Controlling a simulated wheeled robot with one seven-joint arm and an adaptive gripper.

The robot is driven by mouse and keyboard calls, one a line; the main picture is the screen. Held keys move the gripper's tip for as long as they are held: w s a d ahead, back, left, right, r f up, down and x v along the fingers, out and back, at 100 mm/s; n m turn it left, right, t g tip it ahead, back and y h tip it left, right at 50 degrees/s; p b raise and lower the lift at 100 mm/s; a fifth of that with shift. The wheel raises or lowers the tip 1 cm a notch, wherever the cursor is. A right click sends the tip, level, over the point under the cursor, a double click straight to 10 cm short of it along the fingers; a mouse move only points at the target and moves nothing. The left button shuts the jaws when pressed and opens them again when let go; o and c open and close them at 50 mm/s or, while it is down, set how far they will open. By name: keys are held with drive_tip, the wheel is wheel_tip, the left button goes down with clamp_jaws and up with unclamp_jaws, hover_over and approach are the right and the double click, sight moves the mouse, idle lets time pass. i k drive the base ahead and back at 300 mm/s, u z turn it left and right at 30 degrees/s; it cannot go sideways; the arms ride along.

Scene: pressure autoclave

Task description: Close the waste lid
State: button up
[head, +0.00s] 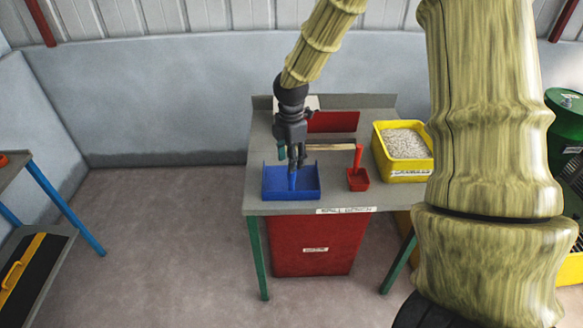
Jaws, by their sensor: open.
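A red bin (313,245) with a small white label stands under the bench. A flat red panel (334,121) stands at the back of the bench, behind my gripper; it looks like the raised waste lid, but I cannot make out its hinge. My gripper (292,165) is open and points down above the blue dustpan, in front of and left of the red panel. Its fingers are small in the picture, and I cannot tell whether they touch the dustpan's upright blue handle (292,180).
The grey bench (259,208) also holds a blue dustpan (308,192), a red scoop (359,180) and a yellow tub (409,177) of pale granules. A side table (14,164) stands at left. The floor between is clear. My arm covers the right side.

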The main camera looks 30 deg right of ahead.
sight(337, 121)
drive_tip(key=z, duration=1.45)
